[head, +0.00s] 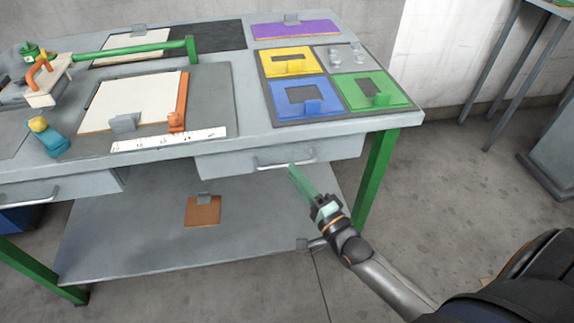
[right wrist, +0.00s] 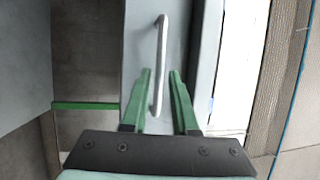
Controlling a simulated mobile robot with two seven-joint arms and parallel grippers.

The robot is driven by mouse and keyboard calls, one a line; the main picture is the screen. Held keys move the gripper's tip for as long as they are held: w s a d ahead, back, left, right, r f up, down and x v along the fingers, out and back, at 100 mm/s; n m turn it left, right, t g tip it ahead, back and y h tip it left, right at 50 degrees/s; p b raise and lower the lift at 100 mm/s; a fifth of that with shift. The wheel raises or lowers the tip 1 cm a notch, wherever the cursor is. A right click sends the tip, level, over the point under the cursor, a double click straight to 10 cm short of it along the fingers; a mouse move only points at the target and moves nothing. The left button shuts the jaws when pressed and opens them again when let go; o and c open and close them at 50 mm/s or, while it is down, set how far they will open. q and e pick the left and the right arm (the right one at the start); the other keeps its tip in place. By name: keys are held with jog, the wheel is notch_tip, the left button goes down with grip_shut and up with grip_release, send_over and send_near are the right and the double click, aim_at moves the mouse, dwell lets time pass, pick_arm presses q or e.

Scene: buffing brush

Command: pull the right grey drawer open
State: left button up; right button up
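The right grey drawer (head: 225,165) sits under the front edge of the workbench top and looks shut. Its bar handle (head: 285,162) is light metal and runs along the drawer front. My right gripper (head: 294,170) has green fingers and reaches up to the handle from the lower right. In the right wrist view, the open fingers (right wrist: 160,72) stand on either side of the handle (right wrist: 161,50), with a gap to each finger. I cannot tell how deep the handle lies between them. The drawer front (right wrist: 140,40) fills the middle of that view. My left gripper is out of view.
The workbench top (head: 245,110) carries a purple tray (head: 300,32), yellow, blue and green holders, boards and a white ruler (head: 168,139). A left drawer (head: 85,185) is under it. A green leg (head: 376,175) stands right of the drawer. The floor in front is clear.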

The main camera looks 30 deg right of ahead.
jog(key=shift+x, duration=2.15)
grip_shut()
